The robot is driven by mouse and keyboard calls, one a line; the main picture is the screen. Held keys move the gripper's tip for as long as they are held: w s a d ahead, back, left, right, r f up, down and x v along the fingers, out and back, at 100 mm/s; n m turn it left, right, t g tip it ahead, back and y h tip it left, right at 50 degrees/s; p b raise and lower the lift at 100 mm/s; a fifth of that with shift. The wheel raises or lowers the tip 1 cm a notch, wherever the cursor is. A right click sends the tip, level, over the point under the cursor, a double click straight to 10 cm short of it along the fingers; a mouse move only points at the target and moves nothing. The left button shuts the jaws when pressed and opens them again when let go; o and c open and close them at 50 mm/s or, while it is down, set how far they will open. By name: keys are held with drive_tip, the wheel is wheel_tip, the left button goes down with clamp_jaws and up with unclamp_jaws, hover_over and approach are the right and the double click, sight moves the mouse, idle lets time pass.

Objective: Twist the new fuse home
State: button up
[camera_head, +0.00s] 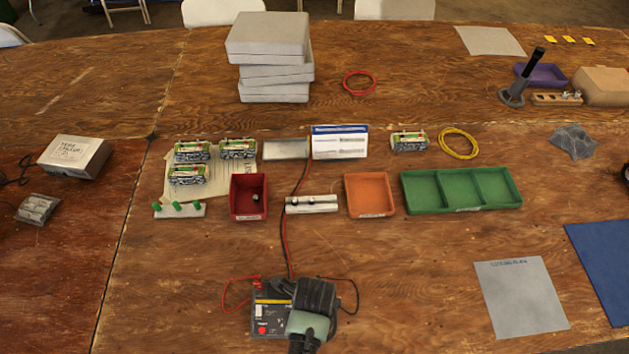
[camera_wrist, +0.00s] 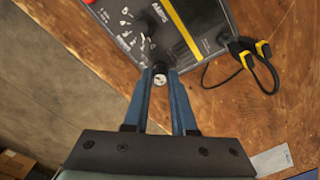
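The charger (camera_head: 272,312), a dark box with a yellow stripe, stands at the front centre of the table; its panel also fills the top of the wrist view (camera_wrist: 150,35). My gripper (camera_head: 308,300) is over its right side, pointing down and hiding part of it. In the wrist view my gripper's two blue fingers (camera_wrist: 160,76) close on a small round fuse piece (camera_wrist: 159,79), dark with a silvery end, at the panel's edge. How deep it sits is hidden. A white block with dark round pieces (camera_head: 312,204) stands behind the charger.
A red bin (camera_head: 248,212) holding a small piece, an orange tray (camera_head: 370,208) and a green divided tray (camera_head: 408,202) stand behind. Red and black leads (camera_head: 287,245) run back from the charger. A grey sheet (camera_head: 521,298) lies right; the table between is clear.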

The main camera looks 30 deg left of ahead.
clamp_jaws()
drive_tip(key=shift+r+m+p, duration=0.1)
drive_tip(key=shift+m+p, duration=0.3)
drive_tip(key=shift+m, duration=0.8)
drive_tip(key=shift+m+p, duration=0.4)
drive_tip(key=shift+m, duration=0.7)
drive_tip(key=shift+m+p, duration=0.35)
drive_tip(key=shift+m, duration=0.85)
